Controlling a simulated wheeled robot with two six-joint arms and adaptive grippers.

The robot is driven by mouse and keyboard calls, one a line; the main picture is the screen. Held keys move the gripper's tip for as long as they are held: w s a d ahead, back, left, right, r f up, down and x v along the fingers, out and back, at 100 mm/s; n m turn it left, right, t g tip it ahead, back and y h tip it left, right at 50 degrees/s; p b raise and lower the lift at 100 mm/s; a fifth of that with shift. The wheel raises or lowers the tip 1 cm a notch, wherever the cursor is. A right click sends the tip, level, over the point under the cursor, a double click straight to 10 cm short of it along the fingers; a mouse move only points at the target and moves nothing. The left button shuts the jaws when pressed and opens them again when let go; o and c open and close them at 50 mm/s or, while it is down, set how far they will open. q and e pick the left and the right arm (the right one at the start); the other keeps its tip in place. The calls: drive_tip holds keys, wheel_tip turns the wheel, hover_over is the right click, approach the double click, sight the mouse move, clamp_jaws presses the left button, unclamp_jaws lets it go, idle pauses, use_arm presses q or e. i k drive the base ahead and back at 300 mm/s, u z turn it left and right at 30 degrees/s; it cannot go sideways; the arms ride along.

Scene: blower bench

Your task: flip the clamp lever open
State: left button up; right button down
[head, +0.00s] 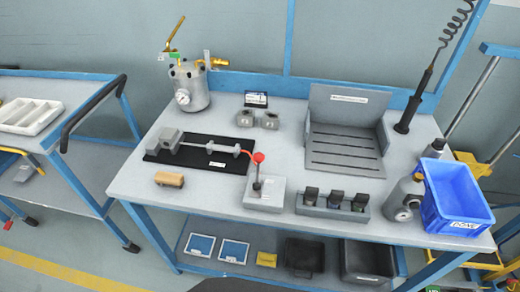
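The clamp lever (257,174) is a thin rod with a red ball knob (259,157) on top. It stands roughly upright from a pale grey block (265,196) near the middle of the bench's front edge. A curved red piece beside the knob meets the end of a grey shaft-like part (210,147) on a black mat (170,157). How the lever joins the block is too small to tell. Neither of my grippers is in view, and nothing touches the lever.
A tan block (169,180) lies left of the lever. A grey holder (333,208) with several dark pieces, a gauge cylinder (401,199) and a blue bin (456,197) stand to the right. Behind are a metal pot (188,90) and a slotted grey fixture (344,145).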

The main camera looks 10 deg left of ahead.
sight(259, 157)
drive_tip(key=z, duration=1.95)
drive_tip(key=k, duration=0.5)
drive_tip(key=u, duration=1.5)
